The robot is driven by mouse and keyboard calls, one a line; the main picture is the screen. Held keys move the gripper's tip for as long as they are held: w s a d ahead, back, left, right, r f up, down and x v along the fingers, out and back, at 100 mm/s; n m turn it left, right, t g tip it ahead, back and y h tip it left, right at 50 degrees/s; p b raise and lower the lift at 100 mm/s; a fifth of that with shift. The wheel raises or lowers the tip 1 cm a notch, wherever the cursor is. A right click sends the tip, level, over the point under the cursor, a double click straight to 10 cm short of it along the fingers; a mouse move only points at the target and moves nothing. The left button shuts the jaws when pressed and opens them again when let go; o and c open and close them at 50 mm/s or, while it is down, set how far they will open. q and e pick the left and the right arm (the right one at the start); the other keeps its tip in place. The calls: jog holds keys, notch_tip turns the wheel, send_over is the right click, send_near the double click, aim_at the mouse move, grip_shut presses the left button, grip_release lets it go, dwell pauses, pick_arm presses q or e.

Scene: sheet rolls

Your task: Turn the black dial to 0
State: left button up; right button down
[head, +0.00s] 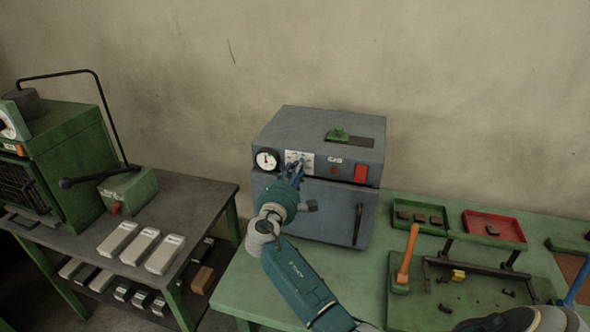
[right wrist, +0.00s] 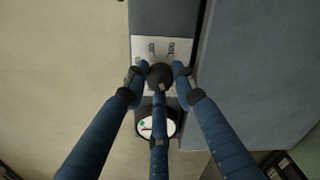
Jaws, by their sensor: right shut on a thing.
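The grey-blue box unit (head: 318,140) stands on the green table against the wall. Its upper front strip bears a white scale plate (head: 306,156) with markings. My right gripper (head: 297,168) reaches this plate from the front. In the right wrist view, its blue fingers (right wrist: 160,80) close around the black dial (right wrist: 160,73), with fingertips on both sides. The dial's pointer is covered, so its setting cannot be read. In the head view the fingers hide the dial.
A round white gauge (head: 266,160) sits left of the plate, a red switch (head: 361,174) right of it. Below is a door with a dark handle (head: 357,225). Right are a green tray (head: 420,217), a red tray (head: 494,229) and an orange-handled tool (head: 407,258). A grey bench (head: 205,195) stands left.

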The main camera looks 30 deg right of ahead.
jog(key=shift+d+r, duration=0.15)
jog(key=shift+r, duration=0.05)
jog(key=c, duration=1.7)
grip_release()
jog(key=shift+f, duration=0.15)
jog(key=v, duration=1.2)
jog(key=shift+d, duration=0.1)
